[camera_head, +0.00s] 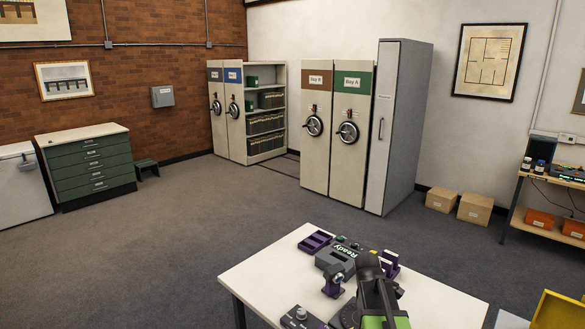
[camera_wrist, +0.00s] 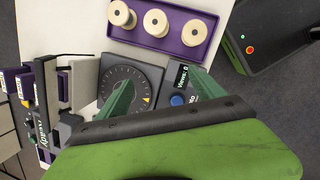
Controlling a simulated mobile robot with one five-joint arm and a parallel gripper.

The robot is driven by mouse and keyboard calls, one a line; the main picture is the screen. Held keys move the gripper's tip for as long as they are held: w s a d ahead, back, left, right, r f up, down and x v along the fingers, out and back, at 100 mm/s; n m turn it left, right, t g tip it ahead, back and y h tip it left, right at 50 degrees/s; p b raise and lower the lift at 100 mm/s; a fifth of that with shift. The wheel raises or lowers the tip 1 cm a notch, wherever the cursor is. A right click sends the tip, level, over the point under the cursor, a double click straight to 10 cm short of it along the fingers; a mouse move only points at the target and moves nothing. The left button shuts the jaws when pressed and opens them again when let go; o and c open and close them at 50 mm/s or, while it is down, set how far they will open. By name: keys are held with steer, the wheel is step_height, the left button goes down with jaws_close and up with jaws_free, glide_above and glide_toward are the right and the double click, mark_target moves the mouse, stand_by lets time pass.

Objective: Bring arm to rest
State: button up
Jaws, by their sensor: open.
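My gripper (camera_wrist: 162,80) shows in the wrist view with its two green fingers spread apart and nothing between them. It is over a white table, above a dark grey device with a round dial (camera_wrist: 125,88) and a grey box with a small screen and a blue knob (camera_wrist: 178,100). In the head view my black and green arm reaches over the white table (camera_head: 255,277) at the bottom. The fingertips cannot be made out there.
A purple tray (camera_wrist: 150,37) with three cream spools lies beyond the fingers. A grey device reading "Ready" (camera_head: 337,252) and an empty-looking purple tray (camera_head: 315,242) stand on the table's far part. Shelving units (camera_head: 335,120) stand at the back. The floor (camera_head: 150,240) at left is clear.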

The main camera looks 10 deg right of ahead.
steer(key=s+a+f+m+y, duration=0.1)
steer(key=s+a+m, duration=0.1)
steer(key=a+m, duration=0.4)
steer(key=s+a+f+m+y+b, duration=0.1)
steer(key=s+a+m, duration=0.2)
steer(key=a+m, duration=0.4)
steer(key=a, duration=0.5)
steer(key=shift+s+a+f+y, duration=0.3)
steer(key=shift+s+a, duration=0.05)
steer(key=shift+c, duration=0.5)
